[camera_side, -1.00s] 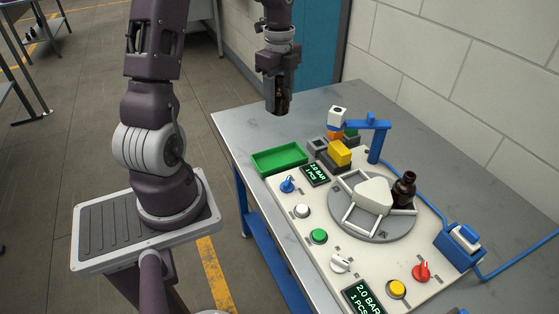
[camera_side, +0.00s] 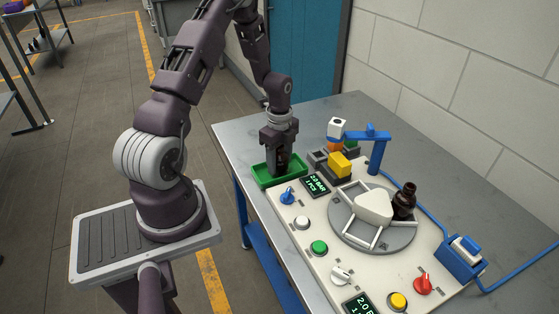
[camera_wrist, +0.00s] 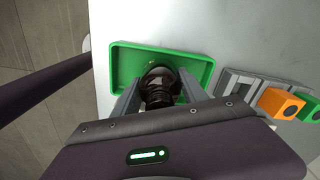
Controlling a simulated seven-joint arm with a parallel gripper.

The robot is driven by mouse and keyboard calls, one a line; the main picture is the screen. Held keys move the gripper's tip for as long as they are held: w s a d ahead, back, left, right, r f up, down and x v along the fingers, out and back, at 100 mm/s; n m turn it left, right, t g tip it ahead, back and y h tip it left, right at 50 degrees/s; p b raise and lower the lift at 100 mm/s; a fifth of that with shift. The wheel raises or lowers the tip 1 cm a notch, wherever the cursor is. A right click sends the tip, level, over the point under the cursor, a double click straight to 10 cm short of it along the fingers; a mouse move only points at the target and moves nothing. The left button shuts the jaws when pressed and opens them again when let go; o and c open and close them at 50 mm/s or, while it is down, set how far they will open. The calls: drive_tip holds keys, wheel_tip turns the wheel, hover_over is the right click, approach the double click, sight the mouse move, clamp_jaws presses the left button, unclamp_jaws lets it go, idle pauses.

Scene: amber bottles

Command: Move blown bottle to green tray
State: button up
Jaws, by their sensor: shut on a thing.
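My gripper (camera_side: 279,160) is lowered at the green tray (camera_side: 262,177) at the table's left end. It is shut on a dark amber bottle (camera_wrist: 158,87), which shows between the fingers in the wrist view. The bottle appears upright over the inside of the tray (camera_wrist: 208,75). I cannot tell whether its base touches the tray floor. A second dark bottle (camera_side: 404,202) stands on the grey turntable (camera_side: 345,228) beside a white three-sided hub (camera_side: 373,206).
The cream panel carries knobs and buttons, such as a green button (camera_side: 319,247) and a red knob (camera_side: 422,284). A blue post with an arm (camera_side: 376,152) stands behind. A yellow block (camera_side: 339,165) and other small blocks sit right of the tray.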

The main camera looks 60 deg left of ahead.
drive_tip(key=shift+f, duration=0.15)
drive_tip(key=o, duration=1.4)
wheel_tip(320, 180, up, 12)
drive_tip(key=s+d+r+n+t+y, duration=0.15)
drive_tip(key=s+d+r+n, duration=0.25)
drive_tip(key=d+r, duration=0.45)
drive_tip(key=s+d+r+n+t, duration=0.2)
drive_tip(key=s+d+r+n, duration=0.15)
drive_tip(key=d+r, duration=0.5)
drive_tip(key=s+d+n, duration=0.2)
drive_tip(key=s, duration=0.1)
drive_tip(key=s+d+r+n+t+h, duration=0.1)
drive_tip(key=s+d+n, duration=0.1)
drive_tip(key=s, duration=0.1)
drive_tip(key=s+d+n+t, duration=0.1)
drive_tip(key=s+d+n, duration=0.1)
drive_tip(key=s, duration=0.1)
drive_tip(key=shift+d+r+h, duration=0.25)
drive_tip(key=shift+d+r, duration=0.05)
drive_tip(key=shift+d, duration=0.05)
